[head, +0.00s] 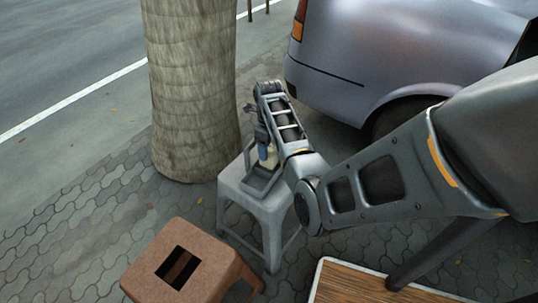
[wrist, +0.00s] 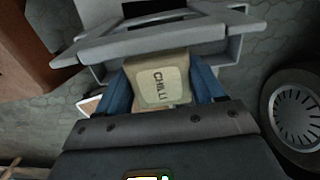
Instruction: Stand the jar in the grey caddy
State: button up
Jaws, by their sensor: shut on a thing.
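In the head view the jar (head: 271,157) shows only in part beside my gripper (head: 263,150). The grey caddy (head: 250,186) stands on a grey stool, just below my gripper.
The grey stool (head: 266,206) stands on paving beside a tree trunk (head: 192,90). A brown stool (head: 205,250) with a slotted top is at the front left. A silver car (head: 385,45) is behind. A wooden tabletop (head: 350,286) is at the lower right.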

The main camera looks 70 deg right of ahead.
jog(key=shift+f+b, duration=0.4)
jog(key=shift+f, duration=1.5)
jog(key=shift+f, duration=0.15)
jog(key=o, duration=1.1)
